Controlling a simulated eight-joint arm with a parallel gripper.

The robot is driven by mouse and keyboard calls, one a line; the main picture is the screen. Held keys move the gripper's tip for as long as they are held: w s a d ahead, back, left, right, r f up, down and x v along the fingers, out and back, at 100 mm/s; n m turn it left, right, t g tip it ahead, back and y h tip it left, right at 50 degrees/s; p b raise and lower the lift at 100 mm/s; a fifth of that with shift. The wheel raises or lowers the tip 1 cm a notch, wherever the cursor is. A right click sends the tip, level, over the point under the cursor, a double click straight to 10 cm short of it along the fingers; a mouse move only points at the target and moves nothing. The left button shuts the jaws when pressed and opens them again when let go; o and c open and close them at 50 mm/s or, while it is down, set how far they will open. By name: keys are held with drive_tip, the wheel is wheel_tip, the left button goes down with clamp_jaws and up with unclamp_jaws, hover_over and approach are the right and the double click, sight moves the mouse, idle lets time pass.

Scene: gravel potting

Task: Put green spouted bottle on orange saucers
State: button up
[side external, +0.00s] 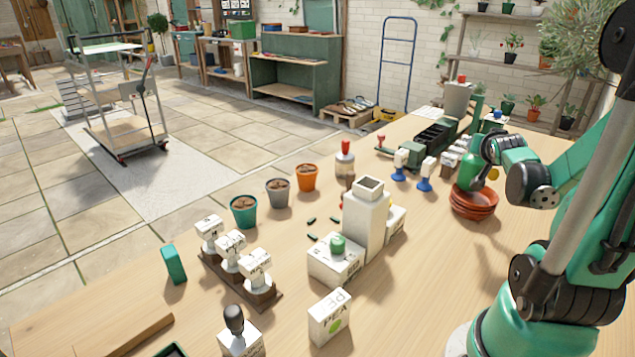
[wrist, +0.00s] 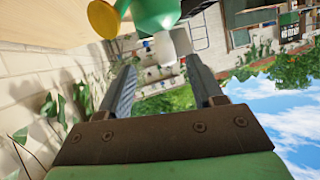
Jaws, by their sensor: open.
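The green spouted bottle (side external: 467,170) appears upright on the stack of orange saucers (side external: 473,208) at the right of the table. Its yellow spout (side external: 492,173) points right. My gripper (side external: 486,148) is beside the bottle's upper part, and its arm partly hides that area. In the wrist view the green bottle (wrist: 155,12) and its yellow spout (wrist: 102,18) are at the top edge, beyond the fingertips. My gripper (wrist: 160,68) is open there, with nothing between its fingers. Whether a finger touches the bottle cannot be told.
Blue-based stamps (side external: 425,174) and a dark tray (side external: 435,135) stand left of and behind the saucers. The tabletop in front of the saucers (side external: 440,270) is clear.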

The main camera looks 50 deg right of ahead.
drive_tip(key=shift+v, duration=1.95)
